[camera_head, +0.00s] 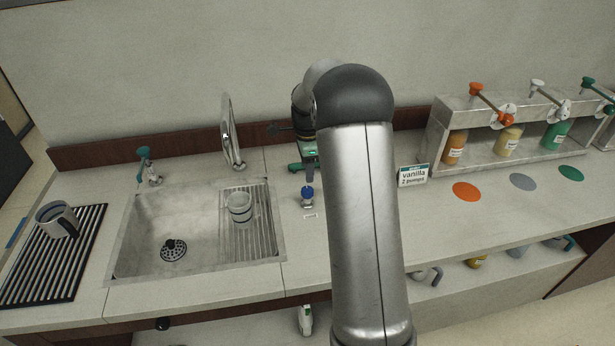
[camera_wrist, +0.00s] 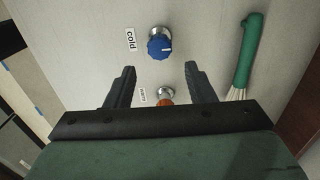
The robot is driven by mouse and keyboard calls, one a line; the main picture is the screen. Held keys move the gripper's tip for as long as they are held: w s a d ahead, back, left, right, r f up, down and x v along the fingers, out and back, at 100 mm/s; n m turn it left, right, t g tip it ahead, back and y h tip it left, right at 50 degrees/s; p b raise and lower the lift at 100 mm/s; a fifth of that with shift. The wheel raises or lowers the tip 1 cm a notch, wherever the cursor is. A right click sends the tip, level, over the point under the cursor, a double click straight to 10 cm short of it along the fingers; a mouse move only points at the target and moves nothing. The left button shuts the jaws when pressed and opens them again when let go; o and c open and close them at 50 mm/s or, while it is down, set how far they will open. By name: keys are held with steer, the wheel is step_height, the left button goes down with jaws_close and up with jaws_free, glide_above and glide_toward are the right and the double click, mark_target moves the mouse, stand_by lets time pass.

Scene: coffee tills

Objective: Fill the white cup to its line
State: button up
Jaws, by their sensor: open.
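A pale, see-through-looking cup (camera_head: 239,207) stands on the ribbed drainer in the sink. A grey-white mug (camera_head: 57,220) with a dark handle is on the black rack at the left; I cannot tell which is the white cup. An orange-red knob (camera_wrist: 167,97) is between my fingers in the wrist view, partly hidden by the palm. My gripper (camera_wrist: 160,76) is open and empty.
A green-handled brush (camera_wrist: 248,58) lies beside the knobs. A round mirror-like disc (camera_head: 231,132) stands behind the sink. At the right are a vanilla sign (camera_head: 413,175), pump bottles (camera_head: 456,147) and coloured discs (camera_head: 466,192). My arm hides the counter's middle.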

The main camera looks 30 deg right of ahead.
mark_target(308, 189)
step_height(308, 189, down, 8)
steer(key=b, duration=0.4)
steer(key=shift+f+b, duration=0.1)
steer(key=shift+b, duration=0.25)
steer(key=shift+r, duration=0.2)
steer(key=c, duration=0.6)
steer(key=shift+o, duration=0.2)
steer(key=shift+r, duration=0.1)
